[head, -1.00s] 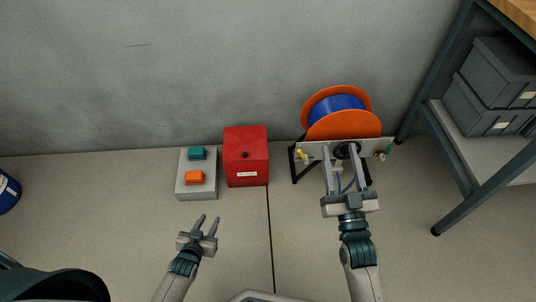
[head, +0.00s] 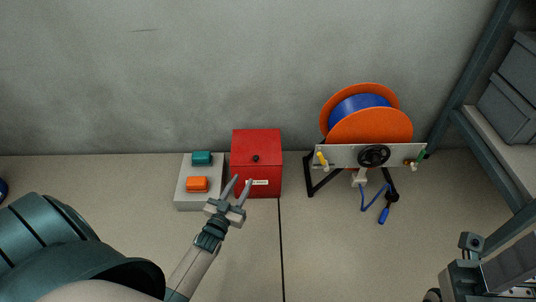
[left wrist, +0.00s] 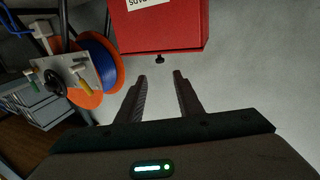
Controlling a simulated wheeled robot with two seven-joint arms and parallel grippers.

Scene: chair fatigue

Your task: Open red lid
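The red box (head: 257,152) with its red lid stands on the floor against the wall. My right gripper (head: 480,262) is at the lower right corner, partly cut off.
A grey panel with a teal switch (head: 202,158) and an orange switch (head: 197,184) is left of the box. An orange cable reel (head: 370,125) with a handwheel (head: 374,155) stands right. A shelf (head: 495,150) is far right. Floor in front is clear.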

